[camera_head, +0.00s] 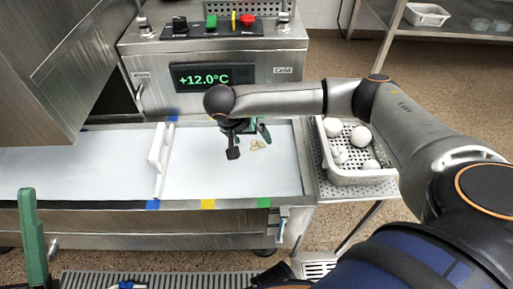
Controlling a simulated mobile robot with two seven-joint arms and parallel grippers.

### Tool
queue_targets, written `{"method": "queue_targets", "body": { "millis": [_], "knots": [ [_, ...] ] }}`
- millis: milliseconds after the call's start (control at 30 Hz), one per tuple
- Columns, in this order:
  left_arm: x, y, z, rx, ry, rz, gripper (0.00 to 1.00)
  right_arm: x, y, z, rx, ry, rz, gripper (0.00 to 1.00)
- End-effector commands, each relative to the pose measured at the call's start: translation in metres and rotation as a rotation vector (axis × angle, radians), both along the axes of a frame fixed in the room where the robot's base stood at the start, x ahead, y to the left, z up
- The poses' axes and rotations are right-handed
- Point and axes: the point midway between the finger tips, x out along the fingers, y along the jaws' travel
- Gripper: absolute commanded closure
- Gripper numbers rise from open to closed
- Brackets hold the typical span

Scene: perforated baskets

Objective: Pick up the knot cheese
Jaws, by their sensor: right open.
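My right gripper (248,146) is over this surface, just left of and around the near side of the cheese. Its dark fingers point down and stand apart, and it looks open and empty. I cannot tell whether a finger touches the cheese.
A white divider bar (157,160) crosses the tray. Behind is a steel machine with a display (213,77) reading +12.0°C. The tray's left part is clear.

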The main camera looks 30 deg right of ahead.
Motion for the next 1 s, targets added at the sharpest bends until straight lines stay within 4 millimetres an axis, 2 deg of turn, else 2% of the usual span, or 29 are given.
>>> {"method": "queue_targets", "body": {
  "millis": [100,233,500,1000],
  "knots": [
    [0.001,0.0,-0.013,-0.007,0.009,-0.008,0.5,0.0,-0.006,-0.022,0.0,0.002,-0.002,0.01],
    [0.001,-0.001,-0.022,-0.005,0.015,-0.012,0.5,0.003,-0.013,-0.039,0.0,0.002,-0.002,0.01],
    [0.001,-0.003,-0.022,0.002,0.015,-0.012,0.5,0.005,-0.016,-0.041,0.0,0.0,-0.001,0.01],
    [0.001,-0.003,-0.022,0.002,0.014,-0.012,0.5,0.004,-0.016,-0.041,0.001,0.001,0.0,0.56]
  ]
}}
